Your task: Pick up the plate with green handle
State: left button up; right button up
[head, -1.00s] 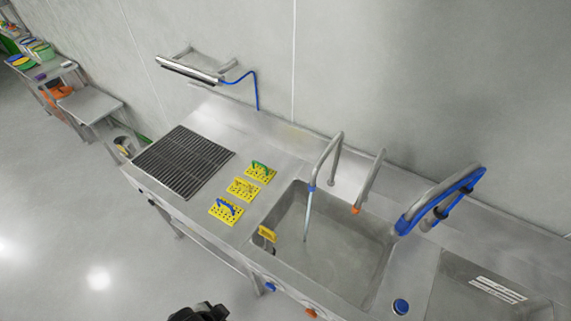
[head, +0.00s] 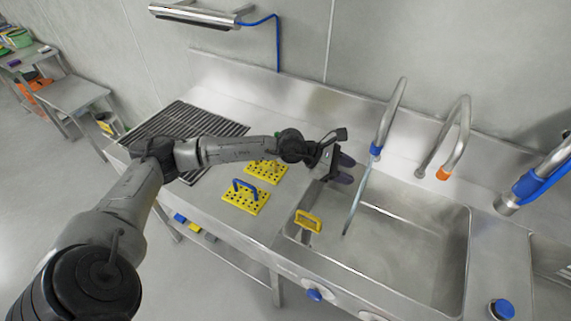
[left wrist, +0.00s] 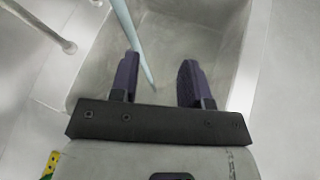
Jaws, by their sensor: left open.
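My left gripper (head: 345,169) is open and empty over the left part of the sink, right of the plates. In the left wrist view (left wrist: 158,73) its two dark fingers are apart. My right gripper is out of view.
A yellow perforated plate with blue handle (head: 244,202) and another yellow plate (head: 266,174), partly behind my arm, lie on the counter. A yellow-handled piece (head: 308,221) is at the sink's left wall. Water (head: 358,200) runs from a tap (head: 389,115) into the sink (head: 415,235).

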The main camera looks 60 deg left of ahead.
pick_arm(q)
jog(key=s+a+f+m+g+y+b, duration=0.15)
jog(key=a+y, duration=0.25)
jog(key=a, duration=0.6)
jog(key=s+a+g+y+b, duration=0.1)
jog(key=s+a+y+b, duration=0.15)
jog(key=a, duration=0.65)
jog(key=s+a+f+g+y+b, duration=0.1)
jog(key=a+y+b, duration=0.3)
jog(key=a, duration=0.6)
jog(key=shift+y, duration=0.45)
jog(key=shift+b+x, duration=0.5)
jog(key=shift+x, duration=5.6)
jog(key=shift+w+a+f, duration=0.2)
jog(key=shift+a+f, duration=0.1)
jog(key=shift+f, duration=0.15)
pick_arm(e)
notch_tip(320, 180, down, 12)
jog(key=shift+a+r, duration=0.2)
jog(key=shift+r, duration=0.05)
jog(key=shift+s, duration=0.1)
pick_arm(q)
jog(key=c, duration=0.7)
grip_shut()
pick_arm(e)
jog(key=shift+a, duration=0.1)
